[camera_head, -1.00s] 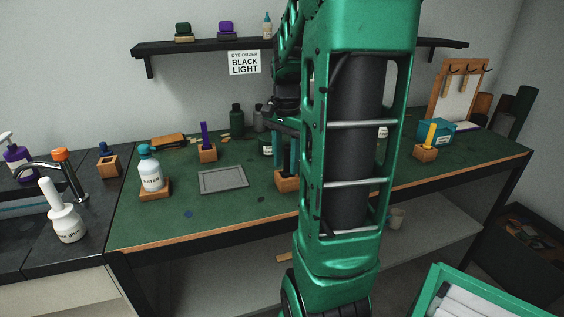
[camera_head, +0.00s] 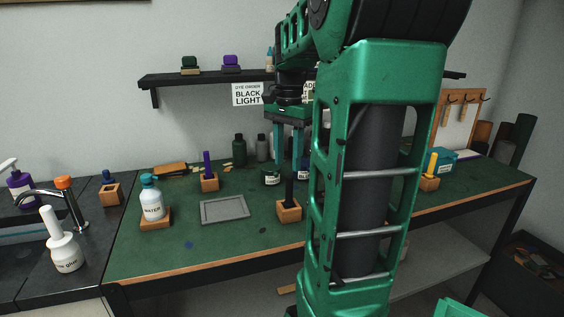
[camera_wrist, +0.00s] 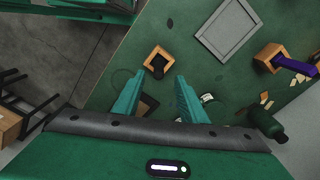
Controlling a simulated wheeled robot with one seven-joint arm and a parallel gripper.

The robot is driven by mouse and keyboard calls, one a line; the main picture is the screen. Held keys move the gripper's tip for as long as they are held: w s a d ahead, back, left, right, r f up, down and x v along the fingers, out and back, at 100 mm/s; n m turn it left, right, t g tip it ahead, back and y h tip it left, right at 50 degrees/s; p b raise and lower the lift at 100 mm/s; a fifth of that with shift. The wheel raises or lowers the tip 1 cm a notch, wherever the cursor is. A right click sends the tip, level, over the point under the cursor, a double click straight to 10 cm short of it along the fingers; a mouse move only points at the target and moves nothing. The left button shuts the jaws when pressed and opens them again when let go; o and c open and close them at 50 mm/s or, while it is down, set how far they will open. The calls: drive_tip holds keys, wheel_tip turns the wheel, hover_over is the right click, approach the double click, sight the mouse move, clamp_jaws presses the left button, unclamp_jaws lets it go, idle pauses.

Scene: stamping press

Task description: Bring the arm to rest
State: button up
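My gripper (camera_head: 287,172) is open and raised above the green workbench (camera_head: 220,250), pointing down. My green arm fills the middle right of the head view and hides part of the bench.
A grey tray (camera_head: 224,209), a water bottle (camera_head: 152,198), a purple-handled stamp (camera_head: 207,165) and a yellow-handled stamp (camera_head: 432,164) stand on the bench. A dark shelf (camera_head: 190,80) hangs on the wall behind. A sink tap (camera_head: 70,200) is at left.

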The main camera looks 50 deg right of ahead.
idle(0.3)
drive_tip(key=s+a+f+n, duration=1.1)
drive_tip(key=s+a+f, duration=0.2)
drive_tip(key=s+a, duration=0.1)
drive_tip(key=shift+a+n, duration=0.4)
drive_tip(key=shift+a, duration=0.3)
drive_tip(key=shift+w+f, duration=0.3)
drive_tip(key=shift+w, duration=0.45)
drive_tip(key=shift+s+r, duration=0.1)
drive_tip(key=shift+s, duration=0.05)
drive_tip(key=shift+c, duration=0.9)
